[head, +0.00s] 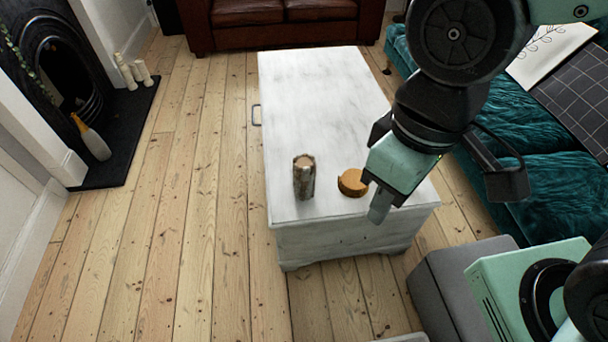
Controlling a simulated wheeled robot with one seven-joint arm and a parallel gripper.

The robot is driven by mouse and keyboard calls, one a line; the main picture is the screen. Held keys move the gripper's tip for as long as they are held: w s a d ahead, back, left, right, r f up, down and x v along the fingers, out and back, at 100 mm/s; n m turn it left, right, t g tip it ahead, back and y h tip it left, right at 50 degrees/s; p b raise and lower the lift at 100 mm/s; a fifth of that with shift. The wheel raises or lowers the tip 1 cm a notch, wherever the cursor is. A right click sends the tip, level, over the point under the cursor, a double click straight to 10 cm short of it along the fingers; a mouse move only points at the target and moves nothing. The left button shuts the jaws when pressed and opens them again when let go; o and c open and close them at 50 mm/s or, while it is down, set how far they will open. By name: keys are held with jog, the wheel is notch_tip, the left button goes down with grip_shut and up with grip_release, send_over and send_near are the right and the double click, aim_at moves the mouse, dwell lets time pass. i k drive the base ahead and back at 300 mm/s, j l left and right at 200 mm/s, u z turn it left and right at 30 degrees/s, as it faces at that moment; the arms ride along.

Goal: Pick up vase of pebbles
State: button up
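The vase of pebbles (304,178) looks like a narrow clear cylinder with brown and grey contents. It stands upright on the near left part of a white wooden chest (318,95). My gripper (380,206) hangs at the chest's near right edge, to the right of the vase and apart from it. A round orange-brown object (352,182) sits between them on the chest top. The fingers show from one side only, so I cannot tell if they are open or shut. I see nothing held in them.
A teal sofa (560,205) stands right of the chest and a brown leather sofa (270,22) behind it. A fireplace (60,70) is at the left. The floorboards (165,230) left of the chest are clear.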

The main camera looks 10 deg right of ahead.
aim_at(304, 161)
jog(key=i+j, duration=0.15)
jog(key=j, duration=0.15)
jog(key=i+j, duration=0.15)
jog(key=j, duration=0.2)
jog(key=i+j, duration=0.2)
jog(key=j+z, duration=0.2)
jog(key=z, duration=0.25)
jog(key=i+j+z, duration=0.1)
jog(key=j+z, duration=0.4)
jog(key=z, duration=0.7)
